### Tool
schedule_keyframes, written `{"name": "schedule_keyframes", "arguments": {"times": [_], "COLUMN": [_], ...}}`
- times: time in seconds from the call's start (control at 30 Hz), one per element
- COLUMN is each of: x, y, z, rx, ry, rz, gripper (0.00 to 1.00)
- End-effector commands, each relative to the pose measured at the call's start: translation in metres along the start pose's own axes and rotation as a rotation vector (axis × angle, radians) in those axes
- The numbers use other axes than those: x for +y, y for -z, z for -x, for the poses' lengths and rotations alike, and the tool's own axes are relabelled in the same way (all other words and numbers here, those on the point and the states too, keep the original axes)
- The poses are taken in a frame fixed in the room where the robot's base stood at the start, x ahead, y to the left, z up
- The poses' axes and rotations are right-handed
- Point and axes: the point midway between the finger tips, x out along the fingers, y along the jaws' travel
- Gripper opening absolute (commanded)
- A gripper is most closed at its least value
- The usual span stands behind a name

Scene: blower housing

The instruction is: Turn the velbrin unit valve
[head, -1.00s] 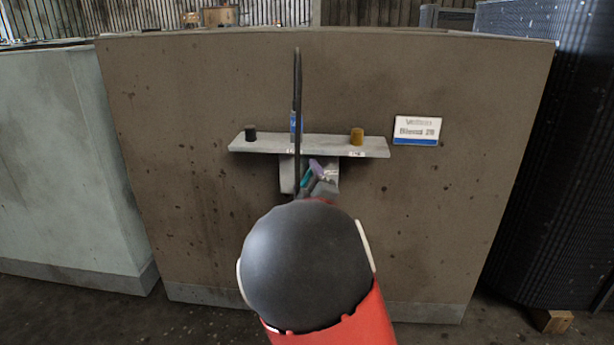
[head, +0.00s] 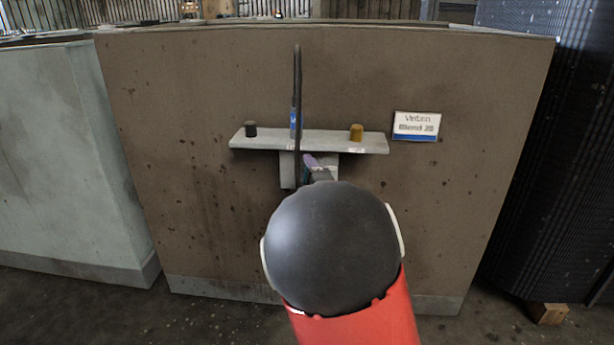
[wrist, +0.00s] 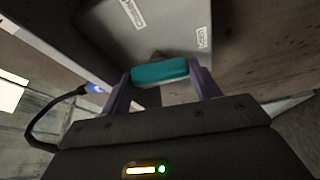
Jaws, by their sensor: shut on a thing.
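The valve's teal handle (wrist: 160,72) lies crosswise between the two purple fingers of my gripper (wrist: 163,80) in the wrist view. My gripper is shut on it, below a grey bracket plate (wrist: 180,30) with two small white labels too blurred to read surely. In the head view my gripper (head: 312,164) is just under the middle of the grey shelf-like bracket (head: 330,146) on the brown housing. My dark round arm link hides most of the area below, and the teal handle barely shows there.
A black knob (head: 250,129) and an amber knob (head: 357,132) stand on the bracket. A thin black cable-like line (head: 297,85) rises in front of it, near a blue part (head: 293,122). A white sign (head: 416,126) is at right. A pale block (head: 70,150) stands left, a dark ribbed one (head: 560,150) right.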

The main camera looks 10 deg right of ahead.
Motion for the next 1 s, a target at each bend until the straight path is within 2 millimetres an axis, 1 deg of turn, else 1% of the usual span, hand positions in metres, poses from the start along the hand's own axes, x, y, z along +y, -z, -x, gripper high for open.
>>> {"name": "schedule_keyframes", "arguments": {"times": [0.1,0.13,0.3,0.57,0.67,0.77,0.9,1.0], "x": [-0.001,-0.001,-0.001,0.000,0.001,0.001,0.001,0.001], "y": [0.000,0.000,0.000,0.000,0.000,0.001,0.000,0.000], "z": [0.000,0.000,0.000,0.001,0.007,0.021,0.046,0.061], "rx": [0.000,0.000,0.000,0.000,0.000,0.001,0.000,-0.001], "ry": [0.002,0.002,0.001,0.000,-0.001,-0.001,-0.001,0.000], "rz": [0.000,-0.001,-0.001,-0.001,-0.003,-0.005,-0.007,-0.005], "gripper": [0.39,0.63,0.84,0.84,0.84,0.84,0.84,0.84]}}
